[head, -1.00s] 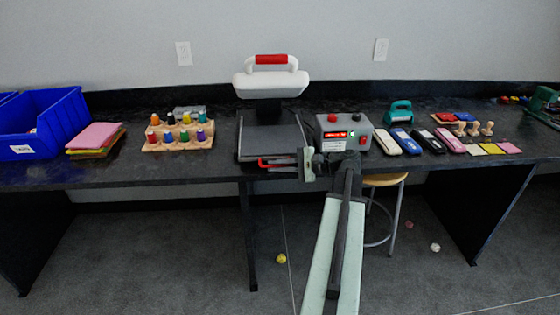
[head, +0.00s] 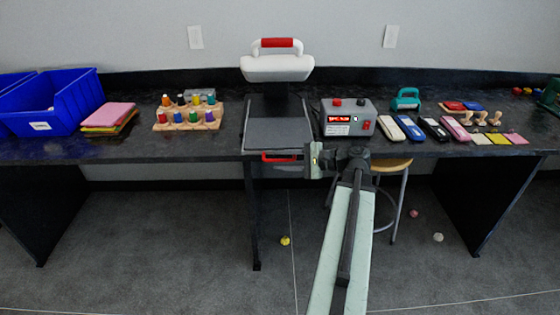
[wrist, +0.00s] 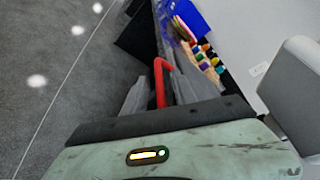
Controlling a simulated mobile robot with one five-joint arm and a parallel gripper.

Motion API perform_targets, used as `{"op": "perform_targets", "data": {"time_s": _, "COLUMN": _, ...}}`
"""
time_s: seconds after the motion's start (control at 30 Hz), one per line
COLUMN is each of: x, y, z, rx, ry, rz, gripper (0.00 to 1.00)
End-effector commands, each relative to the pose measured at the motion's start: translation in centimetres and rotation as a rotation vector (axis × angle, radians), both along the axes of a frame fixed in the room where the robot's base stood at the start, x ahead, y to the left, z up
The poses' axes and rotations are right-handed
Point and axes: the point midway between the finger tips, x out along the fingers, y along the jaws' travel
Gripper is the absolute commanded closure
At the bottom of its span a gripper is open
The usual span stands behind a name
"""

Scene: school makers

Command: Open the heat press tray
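The heat press stands at the middle of the bench, its white upper head (head: 277,68) with a red-topped handle raised above and behind the tray. The grey tray (head: 280,132) lies below it, its front close to the bench's front edge. The tray's red handle (head: 280,157) shows at that edge. My gripper (head: 298,165) is just right of the handle, its fingers hard to see against the dark in the head view. In the wrist view, my gripper (wrist: 160,95) is open, with the red handle (wrist: 160,78) between the two grey fingers and gaps visible beside it.
A grey control box (head: 347,118) stands right of the press. A rack of coloured bottles (head: 188,113) and blue bins (head: 50,105) are to the left. A round stool (head: 391,166) stands under the bench behind my arm. Small balls lie on the open floor.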

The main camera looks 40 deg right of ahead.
Motion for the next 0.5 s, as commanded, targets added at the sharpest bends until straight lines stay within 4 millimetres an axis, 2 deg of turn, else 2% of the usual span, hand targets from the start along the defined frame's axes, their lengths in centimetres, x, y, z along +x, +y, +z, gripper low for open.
{"op": "perform_targets", "data": {"time_s": 0.27, "x": 0.0, "y": 0.2, "z": 0.1, "rx": 0.001, "ry": -0.002, "rz": 0.005, "gripper": 0.67}}
{"op": "perform_targets", "data": {"time_s": 0.37, "x": -1.0, "y": -0.5, "z": 0.5, "rx": 0.001, "ry": -0.001, "rz": 0.002, "gripper": 0.67}}
{"op": "perform_targets", "data": {"time_s": 0.5, "x": -3.4, "y": -2.0, "z": 1.2, "rx": 0.002, "ry": -0.001, "rz": 0.002, "gripper": 0.67}}
